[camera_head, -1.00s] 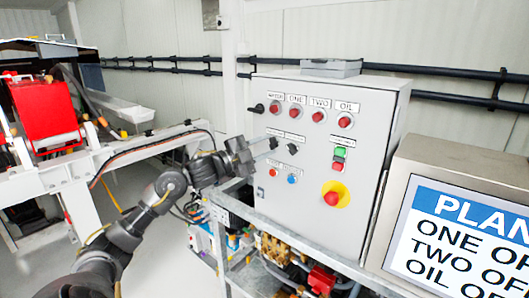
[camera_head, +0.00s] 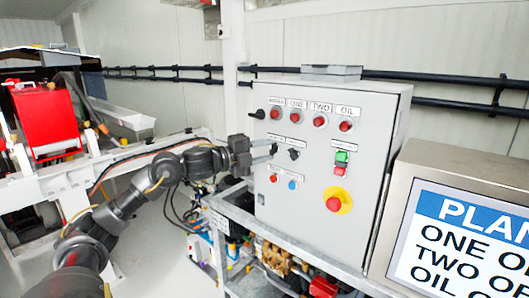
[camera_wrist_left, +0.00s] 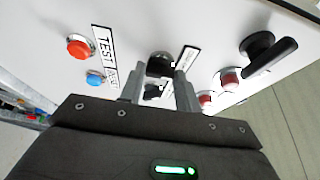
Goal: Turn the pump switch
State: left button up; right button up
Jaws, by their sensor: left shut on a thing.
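A grey control cabinet (camera_head: 310,215) faces me with two black rotary switches in its middle row. My left gripper (camera_head: 273,152) reaches the left switch (camera_head: 279,144) from the left side. The right switch (camera_head: 293,154) is just beside it and free. In the left wrist view, the two grey fingers (camera_wrist_left: 161,80) are shut around the black knob of the left switch (camera_wrist_left: 160,64). The second black switch (camera_wrist_left: 152,92) shows small between the fingers. The exact turn of the held knob is hard to read. My right gripper is not in view.
Red lamps (camera_head: 320,121) sit above the switches. Red and blue buttons (camera_head: 292,185) are below, and a red emergency stop (camera_head: 333,204) is lower right. A black handle (camera_head: 257,114) sticks out upper left. A sign panel (camera_head: 465,240) stands at right.

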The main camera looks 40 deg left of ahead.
pick_arm(q)
jog(key=o, duration=1)
jog(key=b+v, duration=0.8)
jog(key=v, duration=0.2)
jog(key=shift+s+a, duration=0.15)
jog(key=shift+s, duration=0.25)
